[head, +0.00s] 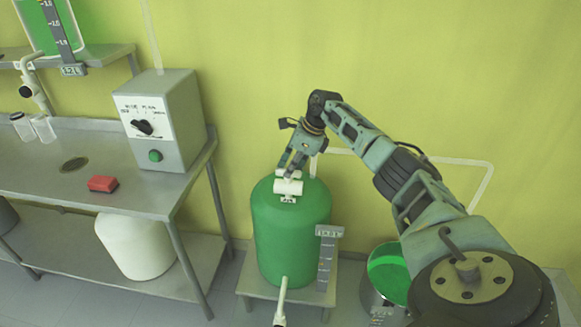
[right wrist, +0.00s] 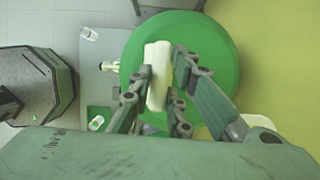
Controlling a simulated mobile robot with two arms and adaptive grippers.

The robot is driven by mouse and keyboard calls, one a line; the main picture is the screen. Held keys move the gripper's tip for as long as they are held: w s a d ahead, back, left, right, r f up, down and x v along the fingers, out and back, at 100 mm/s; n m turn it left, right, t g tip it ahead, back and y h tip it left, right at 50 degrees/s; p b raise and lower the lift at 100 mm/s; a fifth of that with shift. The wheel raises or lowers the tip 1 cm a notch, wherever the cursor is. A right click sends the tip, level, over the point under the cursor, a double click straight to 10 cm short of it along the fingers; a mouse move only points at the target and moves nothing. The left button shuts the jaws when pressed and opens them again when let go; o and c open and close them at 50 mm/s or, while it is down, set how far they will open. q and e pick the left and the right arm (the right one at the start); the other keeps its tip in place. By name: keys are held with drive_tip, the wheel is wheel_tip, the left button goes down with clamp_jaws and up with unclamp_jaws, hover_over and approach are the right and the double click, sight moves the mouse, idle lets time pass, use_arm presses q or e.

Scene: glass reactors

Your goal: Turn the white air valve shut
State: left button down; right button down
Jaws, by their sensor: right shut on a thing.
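The white air valve (head: 288,187) sits on top of the green tank (head: 291,235) in the head view. My right gripper (head: 291,167) reaches down onto it from above. In the right wrist view, the valve's white handle (right wrist: 157,75) stands between the two fingers, which are shut on it, over the round green tank top (right wrist: 215,50). The fingers cover part of the handle. My left gripper is in neither view.
A metal table (head: 130,198) at left holds a grey control box (head: 180,125), a red block (head: 103,184) and glass jars. A white pipe (head: 420,158) runs along the yellow wall. A green-filled vessel (head: 390,275) stands right of the tank, close under my arm.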

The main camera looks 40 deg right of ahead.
drive_tip(key=m+p, duration=0.1)
drive_tip(key=m+h+p, duration=0.1)
drive_tip(key=m, duration=0.1)
drive_tip(key=m+t+p, duration=0.1)
drive_tip(key=m+p, duration=0.1)
drive_tip(key=shift+a+r+h, duration=0.15)
drive_tip(key=shift+r+h, duration=0.1)
drive_tip(key=shift+h, duration=0.15)
drive_tip(key=m+h+p, duration=0.1)
drive_tip(key=m, duration=0.2)
drive_tip(key=shift+p, duration=0.3)
drive_tip(key=shift+a+m+h+p, duration=0.1)
drive_tip(key=shift+m+h+p, duration=0.25)
drive_tip(key=shift+m, duration=0.55)
drive_tip(key=shift+a+f+m+h, duration=0.1)
drive_tip(key=shift+m+h, duration=0.35)
drive_tip(key=shift+m, duration=0.45)
drive_tip(key=shift+w+m+g+h, duration=0.1)
drive_tip(key=shift+m+g+h, duration=0.2)
drive_tip(key=shift+m, duration=0.6)
drive_tip(key=shift+m+g+h+b, duration=0.5)
drive_tip(key=shift+m+h+b, duration=0.15)
drive_tip(key=shift+m, duration=1.25)
drive_tip(key=c, duration=1.6)
unclamp_jaws()
drive_tip(key=shift+f, duration=0.1)
drive_tip(key=shift+c, duration=0.2)
